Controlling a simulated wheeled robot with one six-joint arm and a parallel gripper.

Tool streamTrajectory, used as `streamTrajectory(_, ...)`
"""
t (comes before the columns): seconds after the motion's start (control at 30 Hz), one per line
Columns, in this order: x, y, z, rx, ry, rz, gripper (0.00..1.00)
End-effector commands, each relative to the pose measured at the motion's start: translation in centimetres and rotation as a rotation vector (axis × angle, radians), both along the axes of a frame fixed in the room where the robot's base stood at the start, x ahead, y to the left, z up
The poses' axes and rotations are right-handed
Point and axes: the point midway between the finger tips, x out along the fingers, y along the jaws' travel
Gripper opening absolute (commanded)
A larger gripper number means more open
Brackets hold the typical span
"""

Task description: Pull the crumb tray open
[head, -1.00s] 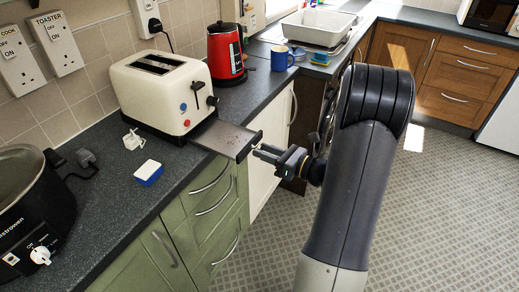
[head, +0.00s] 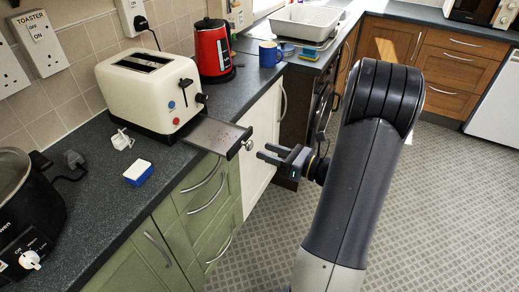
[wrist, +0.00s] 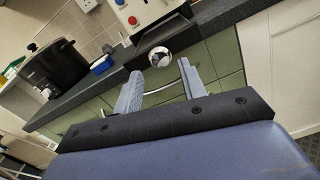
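The cream toaster (head: 150,90) stands on the dark counter. Its crumb tray (head: 212,133) is slid out and sticks out past the counter's front edge, with crumbs on it. A round metal knob (head: 249,145) is on the tray's front end; the knob also shows in the wrist view (wrist: 160,56). My gripper (head: 262,151) is open and empty, just in front of the knob and apart from it. In the wrist view the two fingers (wrist: 159,84) are spread, with the knob beyond the gap between their tips.
A red kettle (head: 214,50) and a blue mug (head: 269,54) stand behind. Green drawers (head: 200,190) lie below; the floor (head: 440,220) at right is clear.

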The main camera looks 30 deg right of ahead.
Motion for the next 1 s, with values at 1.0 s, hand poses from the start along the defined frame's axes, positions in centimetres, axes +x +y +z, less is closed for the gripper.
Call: streamTrajectory(1.0, -4.7, -3.3, 0.0, 0.001, 0.001, 0.003, 0.4)
